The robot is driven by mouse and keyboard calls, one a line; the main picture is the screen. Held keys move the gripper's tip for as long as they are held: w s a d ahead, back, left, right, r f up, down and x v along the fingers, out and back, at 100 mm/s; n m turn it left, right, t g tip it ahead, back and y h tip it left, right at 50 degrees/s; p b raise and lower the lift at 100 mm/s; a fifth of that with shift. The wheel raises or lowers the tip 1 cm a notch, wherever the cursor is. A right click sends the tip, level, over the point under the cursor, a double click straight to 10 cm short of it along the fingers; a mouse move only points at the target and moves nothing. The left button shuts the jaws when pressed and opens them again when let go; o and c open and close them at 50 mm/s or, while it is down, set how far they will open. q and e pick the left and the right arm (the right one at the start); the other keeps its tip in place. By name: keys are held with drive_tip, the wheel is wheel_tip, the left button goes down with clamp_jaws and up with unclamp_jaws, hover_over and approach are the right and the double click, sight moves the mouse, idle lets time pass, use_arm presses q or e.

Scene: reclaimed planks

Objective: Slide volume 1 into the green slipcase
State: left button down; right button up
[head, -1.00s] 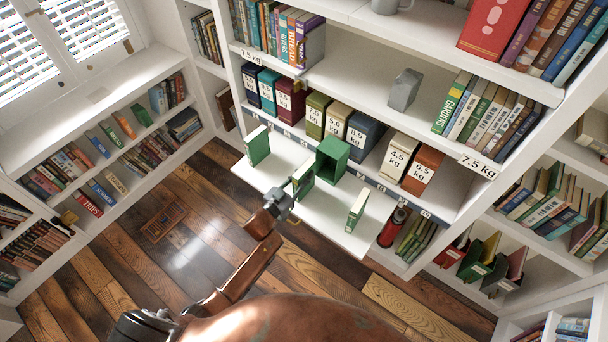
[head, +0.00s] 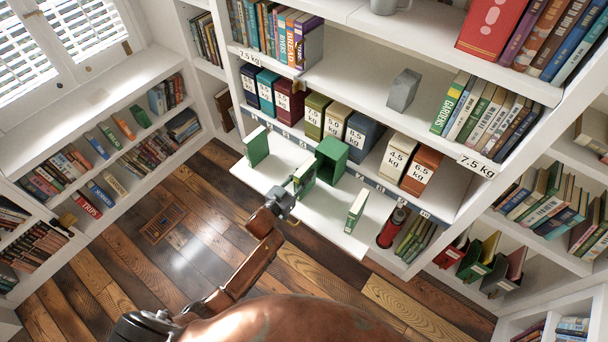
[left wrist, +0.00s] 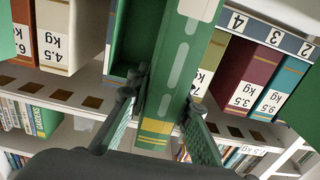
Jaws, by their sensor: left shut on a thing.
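The green slipcase (head: 332,160) stands on the white pull-out shelf, its dark open side facing me. My left gripper (head: 292,190) is shut on a green volume (head: 305,175), held upright just left of and in front of the slipcase. In the left wrist view, the fingers (left wrist: 167,118) clasp both sides of this volume (left wrist: 185,60), which has a yellow band, and the slipcase (left wrist: 136,40) shows close behind it at left. I cannot read its number or tell whether it touches the slipcase. Two similar green volumes stand apart, one at left (head: 257,146), one at right (head: 356,210).
Weight-labelled boxes (head: 333,121) line the shelf just behind. The white pull-out shelf (head: 325,210) is bare between the slipcase and the right volume. A red cylinder (head: 393,228) stands below, to the right. Bookcases surround the plank floor.

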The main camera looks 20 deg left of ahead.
sight(296, 183)
use_arm(q)
drive_tip(key=shift+b+x, duration=0.35)
drive_tip(key=shift+x, duration=0.8)
drive_tip(key=shift+b+x, duration=0.75)
drive_tip(key=shift+x, duration=1.2)
drive_tip(key=c, duration=1.7)
unclamp_jaws()
drive_tip(key=shift+o, duration=0.2)
drive_tip(key=v, duration=1.2)
drive_tip(key=shift+c, duration=0.4)
